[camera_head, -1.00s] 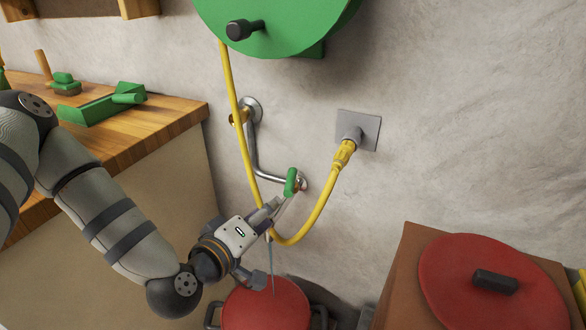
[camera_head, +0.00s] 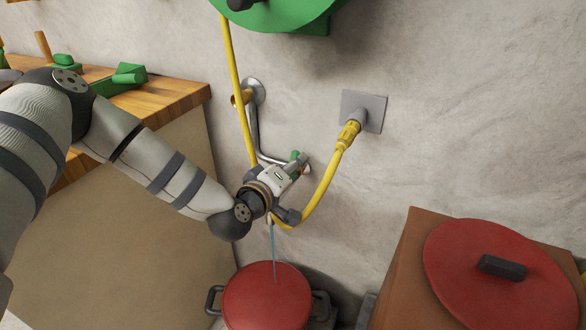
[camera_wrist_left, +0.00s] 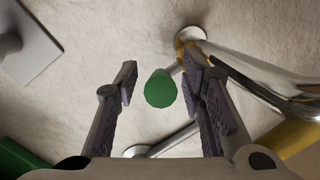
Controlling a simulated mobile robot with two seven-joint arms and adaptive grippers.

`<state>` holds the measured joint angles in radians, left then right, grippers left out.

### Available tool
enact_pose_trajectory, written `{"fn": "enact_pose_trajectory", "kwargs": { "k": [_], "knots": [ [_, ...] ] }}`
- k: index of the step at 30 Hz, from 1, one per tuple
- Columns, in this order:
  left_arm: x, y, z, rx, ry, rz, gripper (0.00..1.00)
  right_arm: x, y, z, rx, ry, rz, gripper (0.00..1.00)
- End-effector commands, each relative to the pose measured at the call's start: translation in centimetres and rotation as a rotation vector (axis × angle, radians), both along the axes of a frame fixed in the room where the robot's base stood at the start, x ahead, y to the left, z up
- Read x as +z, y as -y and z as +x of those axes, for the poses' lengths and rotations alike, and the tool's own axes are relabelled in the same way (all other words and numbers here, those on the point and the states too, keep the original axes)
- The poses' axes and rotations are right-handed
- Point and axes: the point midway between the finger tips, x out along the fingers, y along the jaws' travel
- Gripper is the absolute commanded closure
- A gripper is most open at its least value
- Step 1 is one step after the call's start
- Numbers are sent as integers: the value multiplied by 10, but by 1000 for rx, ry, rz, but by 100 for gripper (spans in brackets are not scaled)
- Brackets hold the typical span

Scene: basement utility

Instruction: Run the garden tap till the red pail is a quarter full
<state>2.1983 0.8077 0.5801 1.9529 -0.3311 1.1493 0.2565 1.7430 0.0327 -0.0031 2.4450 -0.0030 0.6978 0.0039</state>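The garden tap is a bent metal pipe (camera_head: 253,135) on the wall with a green handle (camera_head: 298,156). The handle's green end (camera_wrist_left: 160,89) also shows in the left wrist view. My left gripper (camera_head: 294,186) is at the tap. Its fingers are open on either side of the green end, with gaps visible. A thin water stream (camera_head: 273,240) falls from below the gripper into the red pail (camera_head: 235,300), which has dark side handles. The water level in the pail cannot be made out. The spout is mostly hidden by the gripper. My right gripper is not in view.
A yellow hose (camera_head: 325,189) loops close to the gripper and runs to a grey wall plate (camera_head: 375,108). A brown box (camera_head: 396,270) bearing a red lid (camera_head: 455,260) stands right. A wooden worktop (camera_head: 175,103) is at left, and a green reel (camera_head: 300,14) hangs above.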

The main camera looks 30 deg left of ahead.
Motion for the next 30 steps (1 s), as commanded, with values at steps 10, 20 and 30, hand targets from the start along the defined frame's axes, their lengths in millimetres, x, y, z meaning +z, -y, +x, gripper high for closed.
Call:
{"fn": "enact_pose_trajectory", "kwargs": {
  "k": [10,20,30],
  "knots": [
    [0,0,0,-2,1,1,100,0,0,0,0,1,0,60],
    [-1,-5,-1,-257,4,-1,100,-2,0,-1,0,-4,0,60],
    [0,-4,-2,-324,1,1,100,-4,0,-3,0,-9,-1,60]
  ]
}}
